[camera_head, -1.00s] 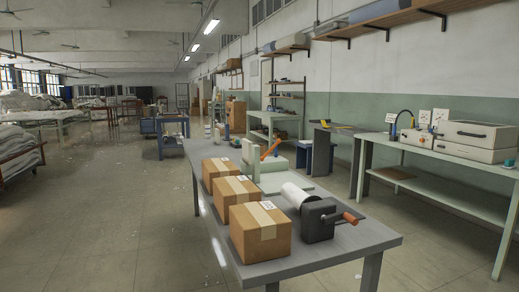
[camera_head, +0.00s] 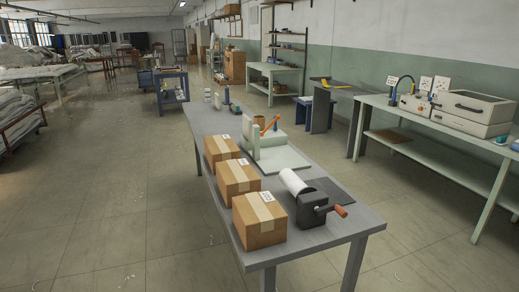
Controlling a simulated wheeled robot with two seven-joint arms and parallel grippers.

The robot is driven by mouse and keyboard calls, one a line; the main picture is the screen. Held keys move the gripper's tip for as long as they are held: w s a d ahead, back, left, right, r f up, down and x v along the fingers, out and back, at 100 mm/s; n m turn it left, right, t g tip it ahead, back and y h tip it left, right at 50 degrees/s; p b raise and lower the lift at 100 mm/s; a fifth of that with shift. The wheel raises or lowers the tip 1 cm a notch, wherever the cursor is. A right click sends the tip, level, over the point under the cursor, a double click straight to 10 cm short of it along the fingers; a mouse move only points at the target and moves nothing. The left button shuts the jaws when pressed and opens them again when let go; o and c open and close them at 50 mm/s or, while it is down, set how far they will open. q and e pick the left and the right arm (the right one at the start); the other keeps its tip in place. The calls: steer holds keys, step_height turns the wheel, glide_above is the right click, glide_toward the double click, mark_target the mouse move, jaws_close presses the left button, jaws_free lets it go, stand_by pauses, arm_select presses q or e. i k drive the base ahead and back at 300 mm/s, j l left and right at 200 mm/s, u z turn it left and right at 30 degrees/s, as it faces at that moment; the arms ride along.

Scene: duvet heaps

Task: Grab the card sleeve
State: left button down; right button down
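I cannot make out a card sleeve for certain in the head view. The grey table (camera_head: 300,254) in front of me holds several items, and small ones at its far end are too small to name. A dark flat sheet (camera_head: 335,189) lies near its right edge, beside a white roll on a black cranked device (camera_head: 313,208). Neither of my grippers is in view.
Three brown cardboard boxes (camera_head: 261,222) line the table's left side. A pale flat-based device (camera_head: 280,158) with an orange handle stands behind the roll. A long bench (camera_head: 455,148) with a grey case runs along the right wall. The floor at left (camera_head: 110,200) is open.

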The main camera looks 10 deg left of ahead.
mark_target(260, 120)
steer(key=i+j, duration=0.2)
steer(key=j, duration=0.2)
steer(key=i+j+z, duration=0.15)
steer(key=j, duration=0.3)
steer(key=i+j, duration=0.3)
steer(key=i+j+z, duration=0.1)
steer(key=j, duration=0.45)
steer(key=i+j, duration=0.25)
steer(key=j, duration=0.2)
steer(key=i+j+z, duration=0.15)
steer(key=j, duration=0.3)
steer(key=i+j, duration=0.2)
steer(key=j, duration=0.3)
steer(key=i+j+z, duration=0.1)
steer(key=j, duration=0.35)
steer(key=i, duration=0.1)
